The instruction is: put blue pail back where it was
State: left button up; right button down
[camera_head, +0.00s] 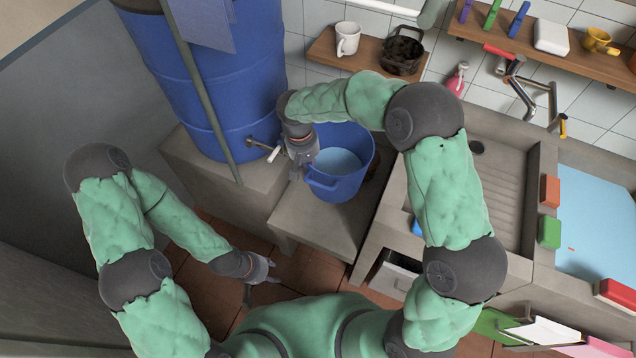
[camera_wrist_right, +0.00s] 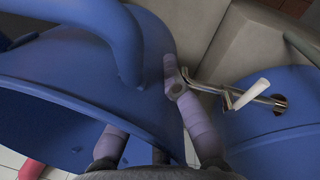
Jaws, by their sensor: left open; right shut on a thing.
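The blue pail (camera_head: 347,188) stands upright on a low grey block, with light-blue water (camera_head: 338,161) visible inside. It also fills much of the right wrist view (camera_wrist_right: 70,85), where its handle (camera_wrist_right: 125,50) shows. My right gripper (camera_head: 302,165) is at the pail's left rim, shut on it, with its fingers (camera_wrist_right: 155,130) on either side of the pail's wall. Whether the pail's base touches the block is hard to tell. My left gripper (camera_head: 268,272) is open and empty, low over the tiled floor, apart from the pail.
A large blue barrel (camera_head: 225,110) with a tap (camera_head: 262,148) stands left of the pail, close to my right gripper; the tap also shows in the wrist view (camera_wrist_right: 245,96). The low grey block (camera_head: 310,228) has bare room in front. A sink counter (camera_head: 495,185) lies to the right.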

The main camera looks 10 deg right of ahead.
notch_tip(320, 180, down, 22)
jog(key=b, duration=0.7)
jog(key=shift+w+r, duration=0.15)
jog(key=shift+r, duration=0.05)
notch_tip(320, 180, down, 4)
jog(key=shift+f+b, duration=0.1)
jog(key=shift+b, duration=0.95)
jog(key=c, duration=1.6)
grip_release()
jog(key=shift+s+f, duration=0.2)
jog(key=shift+o, duration=1)
jog(key=shift+r, duration=0.15)
